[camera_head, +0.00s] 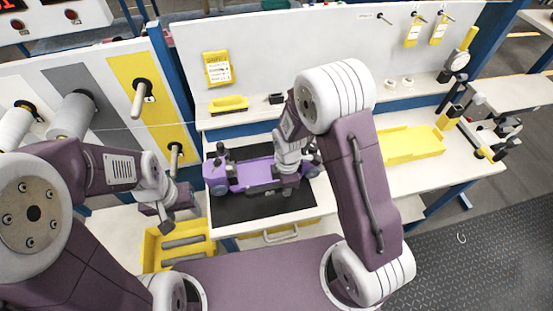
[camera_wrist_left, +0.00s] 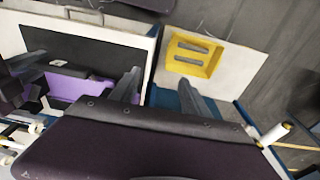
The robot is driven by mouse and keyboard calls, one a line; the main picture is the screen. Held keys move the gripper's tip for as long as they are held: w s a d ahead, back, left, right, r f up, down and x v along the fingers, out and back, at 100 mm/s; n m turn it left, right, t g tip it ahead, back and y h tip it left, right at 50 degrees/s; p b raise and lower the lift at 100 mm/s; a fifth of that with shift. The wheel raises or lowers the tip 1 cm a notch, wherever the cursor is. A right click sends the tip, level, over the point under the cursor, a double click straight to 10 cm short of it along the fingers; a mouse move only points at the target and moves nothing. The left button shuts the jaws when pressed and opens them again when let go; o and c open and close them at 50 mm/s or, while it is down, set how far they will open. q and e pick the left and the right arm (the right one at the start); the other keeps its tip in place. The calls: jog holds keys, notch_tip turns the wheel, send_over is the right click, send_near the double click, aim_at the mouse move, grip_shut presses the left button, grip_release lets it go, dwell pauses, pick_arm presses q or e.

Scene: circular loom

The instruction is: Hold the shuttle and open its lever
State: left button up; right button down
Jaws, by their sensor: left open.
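My right gripper (camera_head: 287,184) is down at the shuttle's right half. Its wrist hides its fingers, so I cannot tell whether it grips. My left gripper (camera_head: 166,216) is open and empty, left of the mat and apart from the shuttle. Its two spread fingers show in the left wrist view (camera_wrist_left: 159,92). I cannot make out the lever.
A yellow crate (camera_head: 150,250) with grey rollers stands below my left gripper. A panel with spools and pegs (camera_head: 140,95) rises at the left. A yellow tray (camera_head: 410,145) lies on the table's right. A white board (camera_head: 300,50) stands behind.

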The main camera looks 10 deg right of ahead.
pick_arm(q)
jog(key=shift+c, duration=0.3)
pick_arm(e)
jog(key=shift+s+f, duration=0.15)
jog(key=shift+s, duration=0.05)
